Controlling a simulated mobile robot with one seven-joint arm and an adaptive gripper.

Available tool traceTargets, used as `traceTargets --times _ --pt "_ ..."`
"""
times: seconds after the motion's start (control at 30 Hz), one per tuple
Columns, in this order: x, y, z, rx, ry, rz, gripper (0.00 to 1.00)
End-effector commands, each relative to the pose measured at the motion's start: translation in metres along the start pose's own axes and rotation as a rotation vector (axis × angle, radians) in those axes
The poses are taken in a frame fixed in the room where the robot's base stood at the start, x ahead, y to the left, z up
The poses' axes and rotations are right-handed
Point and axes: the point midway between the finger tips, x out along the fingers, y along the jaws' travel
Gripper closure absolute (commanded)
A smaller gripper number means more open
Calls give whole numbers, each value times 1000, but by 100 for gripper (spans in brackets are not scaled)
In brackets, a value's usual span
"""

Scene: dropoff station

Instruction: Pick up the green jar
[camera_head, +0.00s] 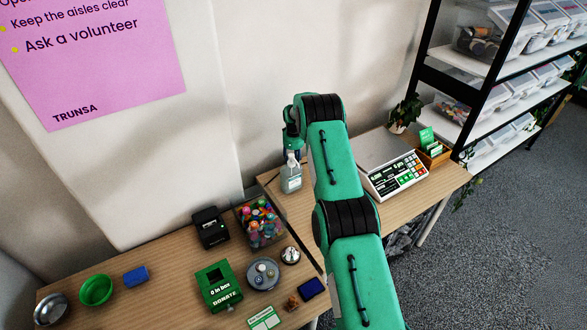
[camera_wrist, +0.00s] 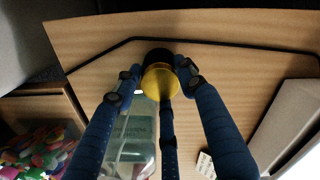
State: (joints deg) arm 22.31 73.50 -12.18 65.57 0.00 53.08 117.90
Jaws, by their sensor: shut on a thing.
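My gripper (camera_wrist: 160,88) is shut, its dark blue fingers around a small jar with a gold lid (camera_wrist: 158,80). The jar's body shows only as a dark edge beyond the lid, so I cannot confirm that it is green. In the head view my gripper (camera_head: 292,142) is at the back of the right table, just above a clear pump bottle (camera_head: 291,179). The held jar cannot be made out there. The bottle, with a pale green label, also shows in the wrist view (camera_wrist: 133,140), below the jar and partly behind the fingers.
A scale (camera_head: 394,178) and a wooden card box (camera_head: 433,157) stand to the right, with a plant (camera_head: 404,114) behind. On the left table are a toy bin (camera_head: 262,222), a black device (camera_head: 210,228), a green donation box (camera_head: 218,286) and bowls. The wall is close behind.

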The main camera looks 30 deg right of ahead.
Motion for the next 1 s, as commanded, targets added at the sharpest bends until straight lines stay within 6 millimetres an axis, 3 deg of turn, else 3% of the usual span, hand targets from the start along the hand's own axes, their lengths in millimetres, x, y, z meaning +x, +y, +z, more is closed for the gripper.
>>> traceTargets --times 0.37,1.0 --pt "-13 -1 0 0 -1 -2 89" --pt "-95 0 0 0 0 -1 89"
